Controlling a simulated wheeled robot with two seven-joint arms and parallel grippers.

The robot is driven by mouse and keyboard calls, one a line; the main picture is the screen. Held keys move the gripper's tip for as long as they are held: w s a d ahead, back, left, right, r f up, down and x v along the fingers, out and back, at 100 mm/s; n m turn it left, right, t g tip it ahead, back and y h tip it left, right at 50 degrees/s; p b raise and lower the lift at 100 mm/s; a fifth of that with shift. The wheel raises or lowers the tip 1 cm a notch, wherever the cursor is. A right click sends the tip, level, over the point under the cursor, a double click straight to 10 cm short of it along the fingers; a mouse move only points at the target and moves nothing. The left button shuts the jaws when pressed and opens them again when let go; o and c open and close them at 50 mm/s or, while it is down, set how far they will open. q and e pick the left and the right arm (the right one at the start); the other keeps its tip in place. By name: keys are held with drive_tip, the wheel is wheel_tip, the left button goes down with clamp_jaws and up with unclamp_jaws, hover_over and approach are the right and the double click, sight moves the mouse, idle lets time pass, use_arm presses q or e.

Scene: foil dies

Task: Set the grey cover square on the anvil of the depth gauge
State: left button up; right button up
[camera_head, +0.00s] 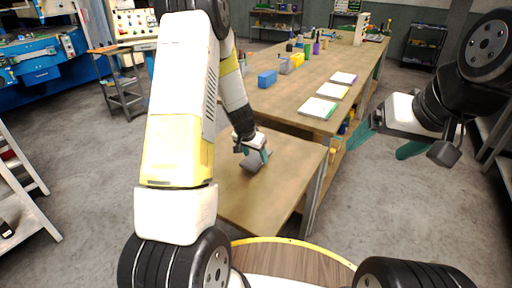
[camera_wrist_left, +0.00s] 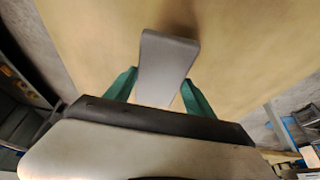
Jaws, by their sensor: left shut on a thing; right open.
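My left gripper (camera_head: 254,154) is shut on the grey cover (camera_head: 252,164), over the near wooden table. In the left wrist view the cover (camera_wrist_left: 168,58) is a smooth grey plate with rounded corners. It sits between the two teal fingers of the left gripper (camera_wrist_left: 160,92) and sticks out past them over the tabletop. Whether its underside touches the table cannot be told. My right gripper (camera_head: 382,148) is at the right, open and empty, over the floor. I cannot make out the depth gauge or its anvil in either view.
The near table (camera_head: 285,180) is otherwise bare where it shows. A stepped rack (camera_head: 30,205) stands at left.

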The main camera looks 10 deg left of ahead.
sight(248, 157)
use_arm(q)
drive_tip(key=w+a, duration=0.3)
drive_tip(key=shift+a+f, duration=0.15)
drive_tip(key=shift+f, duration=0.1)
drive_tip(key=shift+a+f, duration=0.1)
drive_tip(key=shift+f, duration=1.65)
drive_tip(key=o, duration=1.6)
drive_tip(key=shift+f, duration=0.15)
